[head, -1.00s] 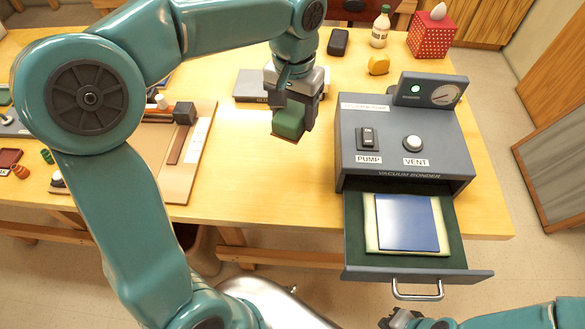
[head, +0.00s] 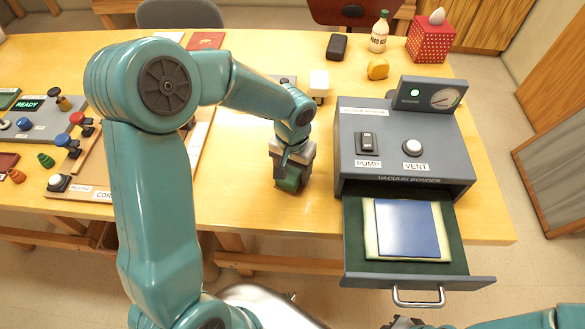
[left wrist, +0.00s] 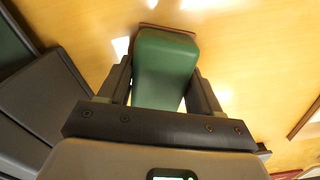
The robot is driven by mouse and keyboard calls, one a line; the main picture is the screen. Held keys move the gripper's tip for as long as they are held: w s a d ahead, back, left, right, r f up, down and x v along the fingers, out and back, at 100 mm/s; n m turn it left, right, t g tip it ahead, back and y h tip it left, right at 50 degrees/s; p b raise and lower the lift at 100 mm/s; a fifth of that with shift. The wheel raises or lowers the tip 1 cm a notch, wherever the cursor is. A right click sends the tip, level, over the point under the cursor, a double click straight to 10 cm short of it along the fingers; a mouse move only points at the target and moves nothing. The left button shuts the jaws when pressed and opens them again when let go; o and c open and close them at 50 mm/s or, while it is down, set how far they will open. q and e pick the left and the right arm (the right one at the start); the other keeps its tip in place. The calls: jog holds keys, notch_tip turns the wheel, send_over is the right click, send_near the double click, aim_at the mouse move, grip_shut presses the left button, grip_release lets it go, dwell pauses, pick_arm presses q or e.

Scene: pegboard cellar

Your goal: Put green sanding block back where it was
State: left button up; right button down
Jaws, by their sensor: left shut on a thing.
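The green sanding block (head: 290,183) is held in my left gripper (head: 291,176), upright over the bare wood left of the vacuum bonder. In the left wrist view the block (left wrist: 165,65) sits between the two dark fingers, with a brown edge at its far end. The fingers are shut on its sides. The block is low, close to the tabletop; I cannot tell whether it touches. My right gripper cannot be made out.
The vacuum bonder (head: 360,180) stands right of the block, its drawer (head: 455,255) open with a blue sheet (head: 408,228) inside. A control panel (head: 42,130) lies left.

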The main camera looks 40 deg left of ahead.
aim_at(293, 169)
pick_arm(q)
jog(key=shift+s+r, duration=0.1)
jog(key=o, duration=1)
jog(key=shift+r, duration=6.05)
